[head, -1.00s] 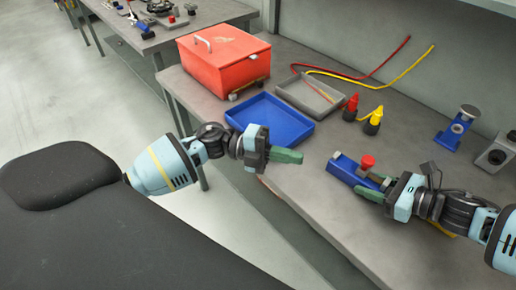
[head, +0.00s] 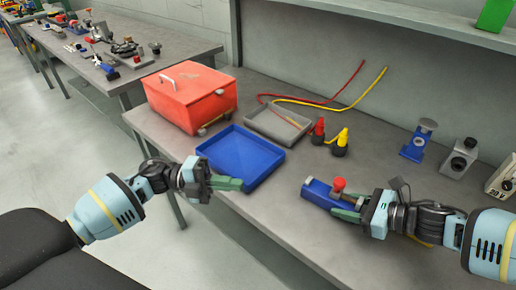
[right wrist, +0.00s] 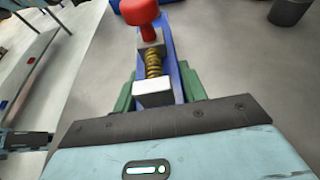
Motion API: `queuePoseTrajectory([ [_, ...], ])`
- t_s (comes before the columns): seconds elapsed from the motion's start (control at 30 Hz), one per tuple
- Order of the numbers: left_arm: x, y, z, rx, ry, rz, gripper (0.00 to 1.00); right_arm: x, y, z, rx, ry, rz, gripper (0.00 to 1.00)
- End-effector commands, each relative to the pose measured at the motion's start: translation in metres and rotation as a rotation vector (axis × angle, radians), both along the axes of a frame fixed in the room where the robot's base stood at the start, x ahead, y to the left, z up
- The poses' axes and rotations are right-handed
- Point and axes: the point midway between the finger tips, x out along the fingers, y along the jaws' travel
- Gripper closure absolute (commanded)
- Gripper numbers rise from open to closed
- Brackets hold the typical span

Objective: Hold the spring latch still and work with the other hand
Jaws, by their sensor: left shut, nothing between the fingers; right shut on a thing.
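The spring latch (head: 317,193) lies on the bench at the right. It has a blue base, a red knob (head: 339,184) and metal blocks. The right wrist view shows its red knob (right wrist: 140,12) and a brass-coloured coil spring (right wrist: 153,63) between two blocks. My right gripper (head: 345,211) is shut on the latch, with a green finger on either side of the blue base; the finger ends are partly hidden. My left gripper (head: 228,184) is shut and empty, at the front corner of the blue tray; I cannot tell whether it touches the tray.
The blue tray (head: 212,152) and a grey tray (head: 290,137) lie left of the latch. A red box (head: 190,97) stands behind. Red and yellow bottles (head: 341,146) and a blue stand (head: 417,145) are further back. Bench surface between tray and latch is clear.

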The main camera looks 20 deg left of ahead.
Motion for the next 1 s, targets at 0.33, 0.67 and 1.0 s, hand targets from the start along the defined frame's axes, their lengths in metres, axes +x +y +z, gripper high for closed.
queuePoseTrajectory([
  [0.33, 0.004, -0.024, -0.001, 0.005, 0.001, 0.028, 1.00, 0.000, 0.000, 0.001, 0.002, -0.001, 0.000, 0.96],
  [0.67, 0.006, -0.114, -0.002, 0.018, -0.001, 0.169, 1.00, 0.000, 0.000, 0.001, 0.002, -0.001, 0.000, 0.96],
  [1.0, -0.008, -0.170, 0.004, 0.003, -0.001, 0.291, 1.00, 0.000, 0.000, 0.001, 0.002, -0.001, 0.000, 0.96],
])
